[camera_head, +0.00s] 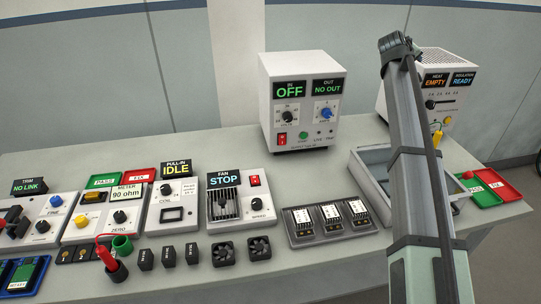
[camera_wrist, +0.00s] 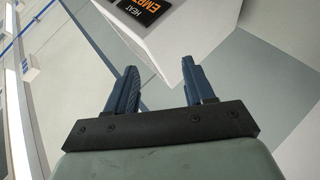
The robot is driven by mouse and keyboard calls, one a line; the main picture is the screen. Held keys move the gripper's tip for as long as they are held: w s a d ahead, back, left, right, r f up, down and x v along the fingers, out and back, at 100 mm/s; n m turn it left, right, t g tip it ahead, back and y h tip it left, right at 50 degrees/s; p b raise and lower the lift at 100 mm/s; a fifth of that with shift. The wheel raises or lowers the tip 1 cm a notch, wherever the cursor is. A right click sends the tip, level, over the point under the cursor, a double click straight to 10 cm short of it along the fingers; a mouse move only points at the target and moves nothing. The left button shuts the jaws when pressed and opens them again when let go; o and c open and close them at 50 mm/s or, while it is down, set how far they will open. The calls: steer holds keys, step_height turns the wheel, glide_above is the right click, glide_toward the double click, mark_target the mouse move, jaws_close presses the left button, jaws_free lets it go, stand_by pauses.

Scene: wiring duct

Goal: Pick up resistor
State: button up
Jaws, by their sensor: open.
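My gripper (camera_wrist: 159,66) shows in the wrist view with its two blue fingers apart and nothing between them. The white box labelled HEAT (camera_wrist: 168,30) is beyond the fingers. In the head view my arm rises across the right side, and the fingers cannot be made out there. I cannot clearly pick out a resistor in either view. The meter unit (camera_head: 120,217) at the left of the bench reads 90 ohm, and a small yellow part (camera_head: 95,196) lies at its upper left, too small to identify.
A grey tray (camera_head: 360,182) stands right of centre, partly behind my arm. The white supply box (camera_head: 302,100) stands at the back. Fans and black blocks (camera_head: 146,260) line the front. Bare bench (camera_head: 200,147) lies behind the left units.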

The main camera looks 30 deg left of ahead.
steer(key=s+a+r+n+y, duration=0.1)
steer(key=s+a+r, duration=0.25)
steer(key=a, duration=0.45)
steer(key=s+a+r+y, duration=0.1)
steer(key=s+a+r, duration=0.25)
steer(key=a, duration=0.45)
steer(key=s+a+r+n+y, duration=0.1)
steer(key=s+a+r, duration=0.1)
steer(key=s+a, duration=0.4)
steer(key=s+a+f+n+g+y, duration=0.1)
steer(key=s+a+f+n+g, duration=0.3)
steer(key=s+a, duration=1)
steer(key=s+a+f+n+g+y, duration=0.2)
steer(key=s+a+f, duration=0.5)
steer(key=s+a, duration=0.7)
steer(key=n+g+h, duration=0.3)
steer(key=n+g, duration=0.3)
steer(key=n, duration=0.2)
glide_above(95, 193)
step_height(95, 193, down, 14)
step_height(95, 193, down, 13)
steer(key=shift+s+r, duration=0.1)
